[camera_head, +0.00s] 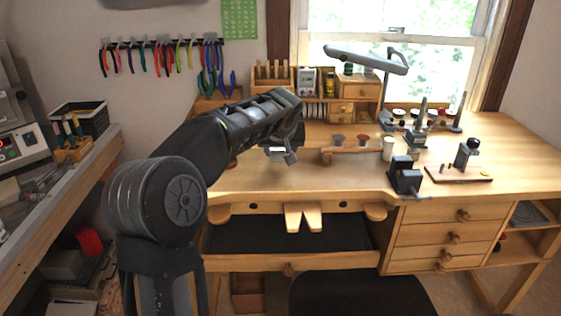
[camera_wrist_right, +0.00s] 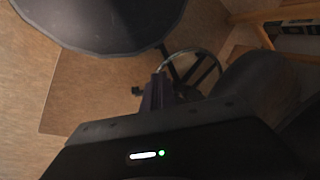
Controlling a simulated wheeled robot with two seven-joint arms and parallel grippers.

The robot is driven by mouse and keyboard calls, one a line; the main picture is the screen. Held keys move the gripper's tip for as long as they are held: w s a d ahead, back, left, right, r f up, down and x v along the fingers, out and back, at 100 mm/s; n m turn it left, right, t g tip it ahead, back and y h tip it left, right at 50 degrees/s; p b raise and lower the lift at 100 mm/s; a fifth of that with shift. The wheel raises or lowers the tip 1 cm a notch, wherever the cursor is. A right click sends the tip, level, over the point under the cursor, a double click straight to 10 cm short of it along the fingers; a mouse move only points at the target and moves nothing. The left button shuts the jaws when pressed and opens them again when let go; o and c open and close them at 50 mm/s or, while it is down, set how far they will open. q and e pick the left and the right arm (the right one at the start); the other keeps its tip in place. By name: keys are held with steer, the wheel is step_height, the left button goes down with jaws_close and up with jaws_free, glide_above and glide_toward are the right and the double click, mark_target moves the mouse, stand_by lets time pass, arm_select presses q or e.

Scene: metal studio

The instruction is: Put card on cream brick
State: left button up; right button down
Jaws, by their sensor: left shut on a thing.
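My left gripper (camera_head: 281,156) hangs over the bench top, left of the middle, and is shut. A small pale edge shows at its fingertips; I take it to be the card (camera_head: 280,150), mostly hidden by the fingers. I cannot make out a cream brick in either view; my left arm and gripper cover part of the bench top. My right gripper does not show in the head view.
The wooden workbench (camera_head: 345,178) has a white cup (camera_head: 388,149), a black block-like tool (camera_head: 405,176) and a small board with a stand (camera_head: 458,174) at right. A lamp (camera_head: 366,58) arches over the back. A round dark stool seat (camera_wrist_right: 110,22) is near my right wrist.

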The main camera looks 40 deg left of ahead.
mark_target(280, 160)
arm_select(q)
steer(key=shift+f, duration=1.85)
steer(key=shift+f, duration=0.2)
steer(key=o, duration=1.4)
steer(key=shift+r, duration=0.1)
steer(key=shift+r, duration=0.15)
steer(key=b+v, duration=0.1)
steer(key=v, duration=1.1)
